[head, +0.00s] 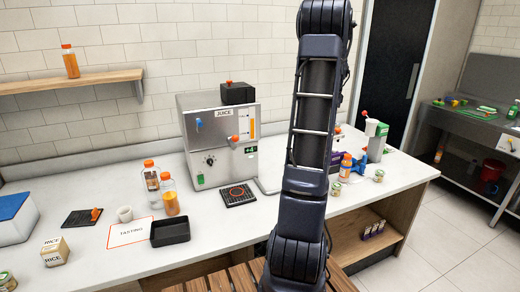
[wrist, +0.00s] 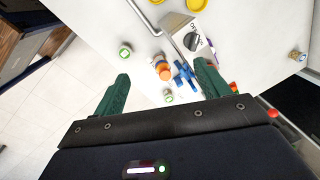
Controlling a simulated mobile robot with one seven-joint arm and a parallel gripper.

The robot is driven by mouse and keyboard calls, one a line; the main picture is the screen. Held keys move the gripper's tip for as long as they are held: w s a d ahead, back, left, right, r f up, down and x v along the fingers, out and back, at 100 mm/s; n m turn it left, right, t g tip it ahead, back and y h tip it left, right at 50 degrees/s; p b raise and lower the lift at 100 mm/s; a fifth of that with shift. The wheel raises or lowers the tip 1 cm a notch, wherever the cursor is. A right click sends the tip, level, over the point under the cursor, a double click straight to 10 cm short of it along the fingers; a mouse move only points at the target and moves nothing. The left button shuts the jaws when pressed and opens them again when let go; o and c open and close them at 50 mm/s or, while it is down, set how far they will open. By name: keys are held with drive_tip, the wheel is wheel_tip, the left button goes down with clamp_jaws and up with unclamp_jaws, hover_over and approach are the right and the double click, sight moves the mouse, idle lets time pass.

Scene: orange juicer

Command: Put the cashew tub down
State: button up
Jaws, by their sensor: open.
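My gripper (wrist: 161,71) is open, with its two green fingers spread wide above the white counter. Nothing is held between them. Two small tubs with green and white lids stand on the counter: one tub (wrist: 168,96) lies between the fingers in the picture, the other tub (wrist: 125,51) beyond the left fingertip. In the head view, small tubs show right of my arm, one nearer it (head: 336,188) and one farther right (head: 378,176). Their labels are too small to read, so I cannot tell which is the cashew tub. My gripper is not visible in the head view.
An orange-capped bottle (wrist: 162,68) and a blue object (wrist: 184,75) stand close by the tub between the fingers. The juice machine (head: 218,140), a black tray (head: 170,232) and two bottles are left of my arm. Bare counter (wrist: 95,28) surrounds the farther tub.

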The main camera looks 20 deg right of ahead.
drive_tip(key=s+a+r+n, duration=0.3)
drive_tip(key=a+n, duration=0.1)
drive_tip(key=a, duration=0.6)
drive_tip(key=s+a+r+n+t, duration=0.1)
drive_tip(key=s+a+r+n, duration=0.15)
drive_tip(key=a, duration=0.65)
drive_tip(key=s+a+r+n, duration=0.2)
drive_tip(key=a+r+n, duration=0.15)
drive_tip(key=a, duration=0.65)
drive_tip(key=s+a+f+n+t, duration=0.1)
drive_tip(key=s+a+f+n, duration=0.1)
drive_tip(key=s+a+n, duration=0.4)
drive_tip(key=s+a+f+n+t, duration=0.1)
drive_tip(key=s+a+f+n, duration=0.2)
drive_tip(key=s+a+n, duration=0.3)
drive_tip(key=s+a, duration=0.5)
drive_tip(key=s, duration=0.2)
drive_tip(key=shift+a+f+n+y, duration=0.3)
drive_tip(key=shift+f, duration=0.05)
